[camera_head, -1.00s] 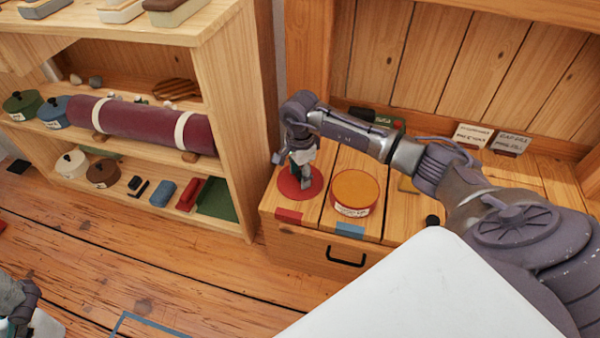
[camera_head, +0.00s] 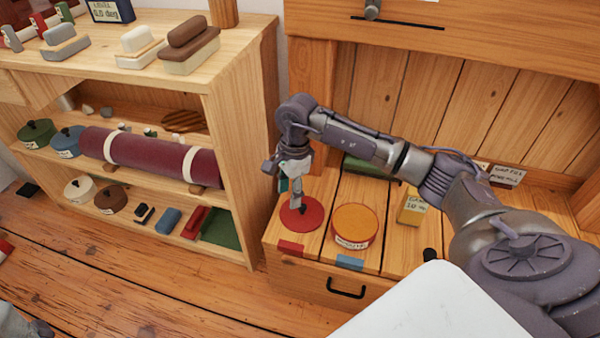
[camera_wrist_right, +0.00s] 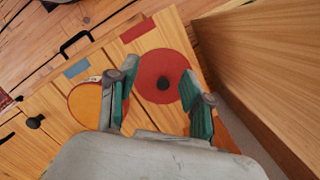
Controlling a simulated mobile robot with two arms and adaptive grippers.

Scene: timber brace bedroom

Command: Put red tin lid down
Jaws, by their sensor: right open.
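The red tin lid (camera_head: 309,217), a flat disc with a dark knob, lies on the wooden chest top (camera_head: 390,245), near its left end. It also shows in the right wrist view (camera_wrist_right: 160,62), with its knob between the lines of my fingers. My right gripper (camera_head: 296,203) points down over the lid in the head view. In the right wrist view the right gripper (camera_wrist_right: 168,88) is open, its green-padded fingers wide apart with nothing held between them. Part of my left arm's end (camera_head: 18,322) shows at the lower left corner, mostly cut off.
An orange-topped round tin (camera_head: 356,224) stands close to the lid's right. Red (camera_head: 291,248) and blue (camera_head: 349,262) patches mark the chest's front edge. An open shelf unit (camera_head: 240,120) rises close on the left.

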